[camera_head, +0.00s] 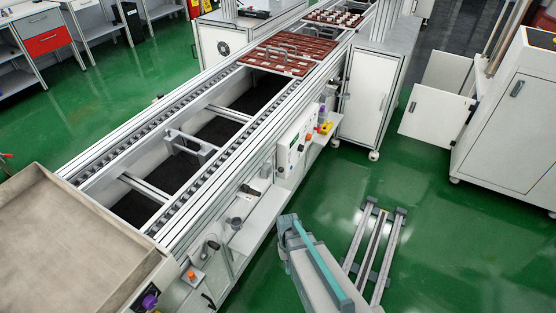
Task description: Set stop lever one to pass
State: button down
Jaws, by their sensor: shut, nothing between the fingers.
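A conveyor (120,161) with roller tracks along both sides runs from the lower left to the top right. A lever-like grey handle (222,256) stands on the near side shelf of the conveyor; I cannot tell if it is stop lever one or how it is set. A grey crosspiece with a raised handle-like part (190,146) spans the conveyor's middle. No label for a lever is readable. My arm, pale with a teal stripe, rises at the bottom centre, right of the conveyor. My gripper is not visible.
Brown trays (287,53) sit on the far conveyor, with another tray (335,18) beyond. A control box (295,143) is mounted on the near side. Floor rails (375,250) lie at right; green floor (440,240) is open.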

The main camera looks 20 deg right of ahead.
jog(key=w+d+r+n+t+p, duration=0.1)
jog(key=w+d+r+n, duration=0.1)
jog(key=w+r, duration=1.4)
jog(key=w+d+r+n+t+y+p, duration=0.1)
jog(key=w+d+r+n+t+p, duration=0.1)
jog(key=w+r, duration=1.4)
jog(key=w+d+n, duration=0.1)
jog(key=w+d, duration=0.1)
jog(key=w, duration=0.5)
jog(key=shift+d+r+t, duration=0.15)
jog(key=shift+d+t, duration=0.15)
jog(key=shift+d, duration=0.1)
jog(key=s+f+p, duration=0.3)
jog(key=f+p, duration=0.1)
jog(key=f, duration=0.7)
jog(key=shift+a+f, duration=0.15)
jog(key=shift+s+a+f+y+b, duration=0.1)
jog(key=shift+s+f+y+b, duration=0.1)
jog(key=shift+y+b, duration=0.1)
